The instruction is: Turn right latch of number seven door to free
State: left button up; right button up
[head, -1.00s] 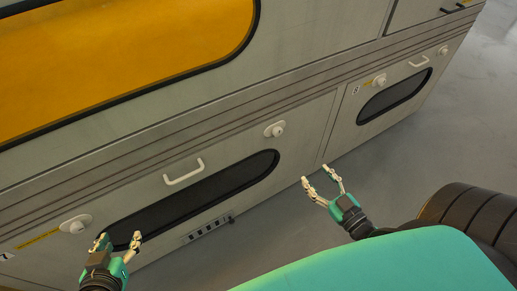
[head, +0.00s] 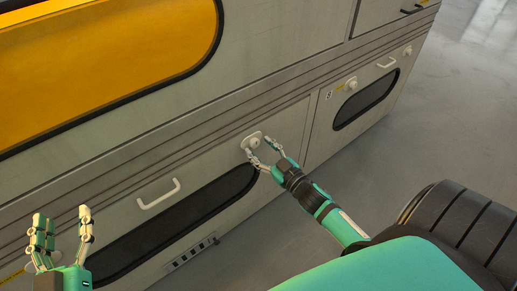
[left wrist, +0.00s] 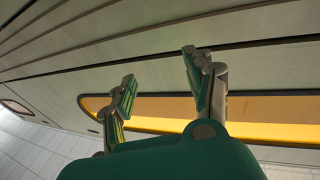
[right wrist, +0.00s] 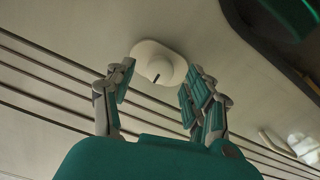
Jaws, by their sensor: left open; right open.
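The right latch (head: 250,139) of the lower door is a pale knob on an oval plate at the door's upper right. In the right wrist view the latch (right wrist: 158,62) shows a short dark mark on its knob. My right gripper (head: 260,150) is open at the latch, its fingers on either side of the knob; I cannot tell whether they touch it. My left gripper (head: 62,218) is open and empty near the door's left end, in front of the panel. The door's left latch is mostly hidden behind it. The number label is out of view.
The door has a white bar handle (head: 158,194) and a long dark window (head: 175,226). A neighbouring door with its own latch (head: 350,84) and window (head: 366,100) is to the right. A large orange window (head: 100,60) lies above. The grey floor (head: 420,130) at right is clear.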

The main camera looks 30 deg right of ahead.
jog(key=shift+w, duration=0.8)
jog(key=shift+c, duration=0.4)
grip_shut()
